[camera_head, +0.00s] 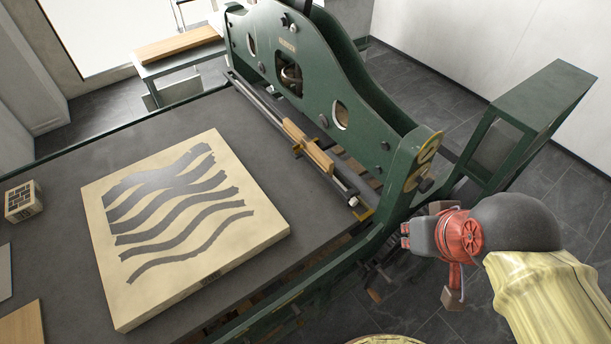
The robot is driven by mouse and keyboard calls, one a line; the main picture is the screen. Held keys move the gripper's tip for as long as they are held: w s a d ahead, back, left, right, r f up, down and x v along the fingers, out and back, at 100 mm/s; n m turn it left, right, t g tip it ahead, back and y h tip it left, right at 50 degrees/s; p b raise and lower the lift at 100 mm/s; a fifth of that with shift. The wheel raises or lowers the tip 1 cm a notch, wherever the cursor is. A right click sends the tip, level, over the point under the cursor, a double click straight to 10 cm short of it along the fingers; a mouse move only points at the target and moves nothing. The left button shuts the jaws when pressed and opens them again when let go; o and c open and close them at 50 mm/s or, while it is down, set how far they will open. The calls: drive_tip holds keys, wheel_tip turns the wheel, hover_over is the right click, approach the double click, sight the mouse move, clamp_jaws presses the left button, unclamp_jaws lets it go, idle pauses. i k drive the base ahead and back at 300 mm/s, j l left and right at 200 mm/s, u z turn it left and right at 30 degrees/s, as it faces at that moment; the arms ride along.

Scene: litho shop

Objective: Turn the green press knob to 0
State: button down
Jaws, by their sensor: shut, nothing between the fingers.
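The green press (375,110) stands across the middle of the view. A pale brass dial plate (421,160) sits on the near end of its side frame. A small dark knob (427,184) shows at the plate's lower edge, and its pointer and the numbers are too small to read. My gripper (406,236), red and dark grey, is below the knob and apart from it in the picture. It looks shut and empty, pointing left toward the press frame. How far it is from the frame in depth is hard to tell.
A pale stone with dark wavy stripes (104,251) lies on the grey press bed (70,190). A small patterned block (22,201) is at the left. A green upright frame (545,95) stands right of the dial. Dark tiled floor (570,190) is open at the right.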

sight(425, 185)
drive_tip(key=k+j+u, duration=0.1)
drive_tip(key=k, duration=0.45)
drive_tip(key=k+j+u, duration=0.1)
drive_tip(key=k, duration=0.45)
drive_tip(key=j, duration=0.1)
